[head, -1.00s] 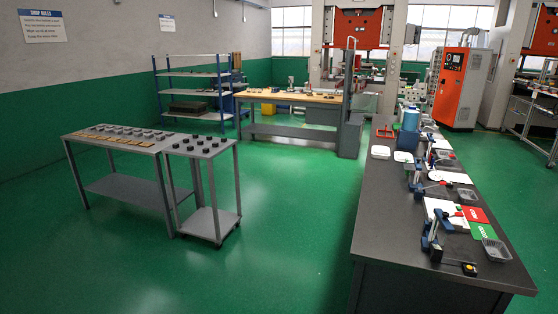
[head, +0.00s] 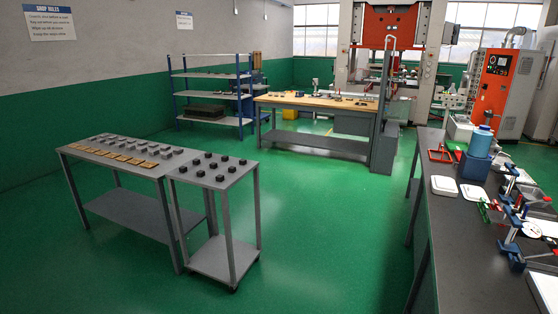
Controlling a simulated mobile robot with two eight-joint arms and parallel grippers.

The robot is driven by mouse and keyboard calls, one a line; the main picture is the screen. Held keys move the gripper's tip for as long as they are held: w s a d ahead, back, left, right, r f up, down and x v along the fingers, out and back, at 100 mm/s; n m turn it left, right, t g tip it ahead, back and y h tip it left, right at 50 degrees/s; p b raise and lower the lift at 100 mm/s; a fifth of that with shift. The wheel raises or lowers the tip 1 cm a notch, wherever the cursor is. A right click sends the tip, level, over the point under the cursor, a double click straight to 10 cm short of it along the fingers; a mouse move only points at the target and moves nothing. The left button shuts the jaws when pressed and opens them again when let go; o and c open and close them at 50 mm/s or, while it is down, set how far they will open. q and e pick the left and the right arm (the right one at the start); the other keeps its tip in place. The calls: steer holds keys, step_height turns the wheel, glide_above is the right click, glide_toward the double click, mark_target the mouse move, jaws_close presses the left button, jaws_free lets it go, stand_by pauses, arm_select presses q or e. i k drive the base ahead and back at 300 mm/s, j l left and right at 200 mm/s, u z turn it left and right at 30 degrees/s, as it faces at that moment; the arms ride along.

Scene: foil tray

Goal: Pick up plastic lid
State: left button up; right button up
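Two flat white pieces that look like plastic lids or shallow trays lie on the dark bench at the right of the head view. One white piece (head: 443,186) is near the bench's left edge, and the other white piece (head: 473,195) lies just right of it. They are too small to tell which is the plastic lid. Neither of my grippers is in view.
The dark bench (head: 442,260) also holds a blue container (head: 480,142), a red frame (head: 440,154) and clamp fixtures. A grey table (head: 112,152) and a small cart (head: 213,180) with black blocks stand at left. Green floor (head: 325,235) is open between them.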

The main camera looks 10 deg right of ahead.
mark_target(470, 193)
steer(key=i+z, duration=0.25)
steer(key=i, duration=0.25)
steer(key=i+z, duration=0.2)
steer(key=i, duration=0.3)
steer(key=i+j+z, duration=0.25)
steer(key=i, duration=0.25)
steer(key=i+l+z, duration=0.1)
steer(key=i+z, duration=0.25)
steer(key=i, duration=0.4)
steer(key=i+z, duration=0.35)
steer(key=i, duration=0.35)
steer(key=i+l+z, duration=0.15)
steer(key=i, duration=0.65)
steer(key=i+l+z, duration=0.2)
steer(key=i, duration=0.65)
